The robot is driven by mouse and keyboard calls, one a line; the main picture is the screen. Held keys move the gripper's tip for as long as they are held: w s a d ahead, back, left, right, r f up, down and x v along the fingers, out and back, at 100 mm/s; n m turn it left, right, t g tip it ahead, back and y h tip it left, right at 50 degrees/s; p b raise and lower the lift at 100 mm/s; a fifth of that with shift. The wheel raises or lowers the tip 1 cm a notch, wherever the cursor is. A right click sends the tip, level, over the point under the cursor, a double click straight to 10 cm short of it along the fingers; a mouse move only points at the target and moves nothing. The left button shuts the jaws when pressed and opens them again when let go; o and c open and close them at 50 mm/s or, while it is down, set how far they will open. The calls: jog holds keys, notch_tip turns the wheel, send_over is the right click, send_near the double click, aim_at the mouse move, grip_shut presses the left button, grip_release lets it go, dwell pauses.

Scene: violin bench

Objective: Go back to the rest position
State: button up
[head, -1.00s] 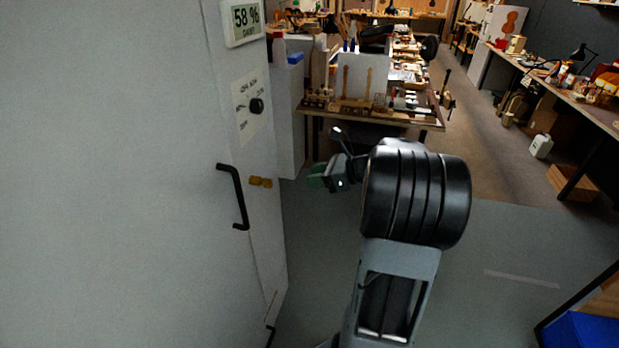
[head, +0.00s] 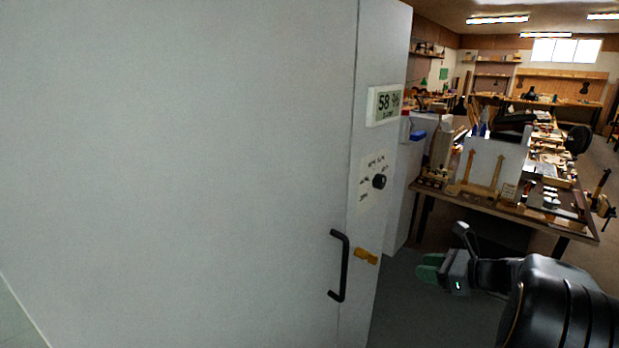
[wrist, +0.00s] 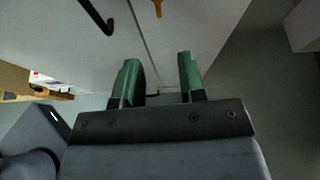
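My gripper (head: 430,267) has green fingers and hangs in front of the cabinet, to the right of its black handle in the head view. In the wrist view my gripper (wrist: 160,72) shows its two green fingers spread apart with nothing between them. The large grey cabinet (head: 180,150) fills the left of the head view. Its black handle (head: 343,266) and a small brass latch (head: 366,256) are on the side by the door edge. The handle also shows at the top of the wrist view (wrist: 96,16).
A cluttered workbench (head: 480,205) stands behind my gripper. Open floor (head: 405,310) shows between cabinet and bench.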

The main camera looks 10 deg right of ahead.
jog(key=s+a+f+n+g+h, duration=0.4)
jog(key=s+a+f+n+g, duration=0.4)
jog(key=n, duration=0.5)
jog(key=s+a+r+n+t+h, duration=0.2)
jog(key=s+a+r+n+h, duration=0.3)
jog(key=n, duration=0.8)
jog(key=s+a, duration=0.2)
jog(key=a, duration=0.2)
jog(key=shift+r+n, duration=0.15)
jog(key=shift+n, duration=0.25)
